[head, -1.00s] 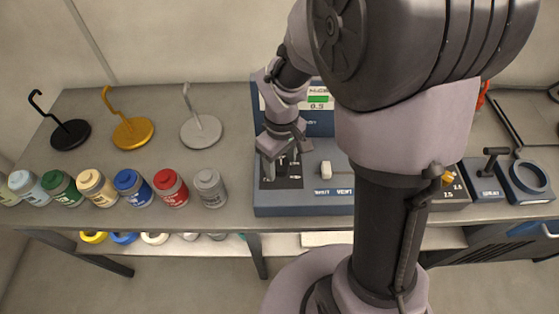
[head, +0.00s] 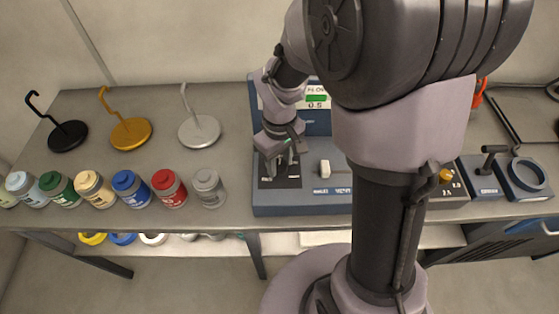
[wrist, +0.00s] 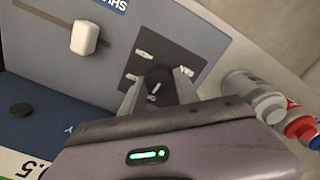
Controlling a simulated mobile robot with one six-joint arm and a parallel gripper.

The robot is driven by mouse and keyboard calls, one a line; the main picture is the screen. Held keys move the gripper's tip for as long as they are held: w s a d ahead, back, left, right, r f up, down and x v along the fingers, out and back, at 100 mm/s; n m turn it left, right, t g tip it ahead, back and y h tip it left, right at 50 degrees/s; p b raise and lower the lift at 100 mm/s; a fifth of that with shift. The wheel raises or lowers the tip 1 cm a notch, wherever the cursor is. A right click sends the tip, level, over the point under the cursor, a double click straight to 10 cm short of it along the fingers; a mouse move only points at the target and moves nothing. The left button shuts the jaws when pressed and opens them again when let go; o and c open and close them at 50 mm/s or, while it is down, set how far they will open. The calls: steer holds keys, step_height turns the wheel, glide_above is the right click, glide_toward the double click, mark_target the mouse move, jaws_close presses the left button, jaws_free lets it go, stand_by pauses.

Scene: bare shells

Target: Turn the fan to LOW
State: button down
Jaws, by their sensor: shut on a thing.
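A black rotary knob (wrist: 158,84) sits on a dark square plate (wrist: 190,63) of a blue-grey control box (head: 262,206). Small pale labels ring the knob on the plate, too small to read; a pale pointer line shows on the knob. My gripper (wrist: 161,80) points down at the plate, with one finger on each side of the knob, shut on it. In the head view my gripper (head: 280,168) stands over the dark plate (head: 281,184) at the box's left end and hides most of the knob.
A white rocker or lever (head: 325,169) stands just right of the plate. A display (head: 317,98) rises behind. A grey jar (head: 208,188) and several coloured jars stand left of the box. Three hook stands, one silver (head: 199,132), are behind them. My arm hides the box's middle.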

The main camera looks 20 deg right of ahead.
mark_target(279, 166)
steer(key=m, duration=0.5)
steer(key=shift+b, duration=0.35)
steer(key=m+b, duration=0.1)
steer(key=m, duration=0.4)
steer(key=shift+m, duration=0.3)
steer(key=c, duration=0.9)
jaws_free()
step_height(279, 166, up, 18)
steer(key=p, duration=0.7)
steer(key=shift+f, duration=0.25)
steer(key=shift+s, duration=0.1)
